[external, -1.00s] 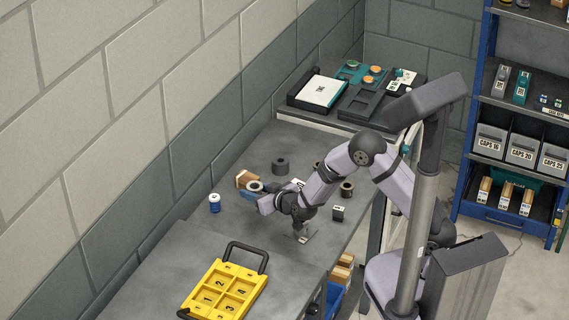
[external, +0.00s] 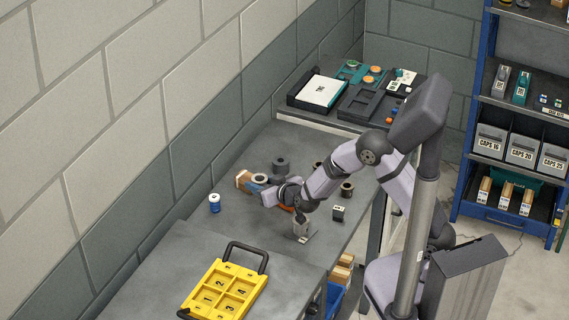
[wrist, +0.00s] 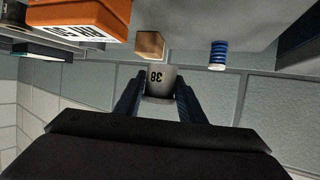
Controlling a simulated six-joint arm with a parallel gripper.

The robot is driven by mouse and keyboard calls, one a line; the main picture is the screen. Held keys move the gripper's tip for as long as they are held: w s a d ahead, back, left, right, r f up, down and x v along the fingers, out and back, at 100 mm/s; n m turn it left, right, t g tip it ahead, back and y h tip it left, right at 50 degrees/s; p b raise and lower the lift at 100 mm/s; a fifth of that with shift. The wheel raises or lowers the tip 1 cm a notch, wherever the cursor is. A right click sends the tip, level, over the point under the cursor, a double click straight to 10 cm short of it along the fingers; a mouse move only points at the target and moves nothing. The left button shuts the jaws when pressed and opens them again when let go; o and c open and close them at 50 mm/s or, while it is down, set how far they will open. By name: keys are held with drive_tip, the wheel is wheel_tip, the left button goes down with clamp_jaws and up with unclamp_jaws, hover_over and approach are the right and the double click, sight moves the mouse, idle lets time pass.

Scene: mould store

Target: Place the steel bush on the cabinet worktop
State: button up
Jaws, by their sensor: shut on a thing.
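My gripper (external: 263,188) is shut on the steel bush (external: 260,179), a short grey ring. The height of the bush above the bench is hard to judge. The nearer grey top, which looks like the cabinet worktop (external: 160,270), is at the lower left and carries a yellow numbered tray (external: 213,304).
Another ring (external: 347,189) and a small dark block (external: 338,214) are to the right. The cabinet worktop left of the tray is clear.

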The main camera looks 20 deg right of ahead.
drive_tip(key=a+r+n+g+y, duration=0.3)
drive_tip(key=a+r+n+y, duration=0.15)
drive_tip(key=a, duration=0.35)
drive_tip(key=a+r+n+g+y, duration=0.35)
drive_tip(key=a+r, duration=0.25)
drive_tip(key=a, duration=0.3)
drive_tip(key=n+g+y, duration=0.2)
drive_tip(key=n+g, duration=0.5)
drive_tip(key=n, duration=0.1)
hover_over(202, 243)
wheel_tip(202, 243, down, 4)
drive_tip(key=r, duration=0.1)
drive_tip(key=shift+f+m+t+b, duration=0.25)
drive_tip(key=shift+m+b, duration=0.15)
drive_tip(key=shift+m, duration=0.1)
drive_tip(key=shift+f, duration=5)
drive_tip(key=shift+f, duration=0.15)
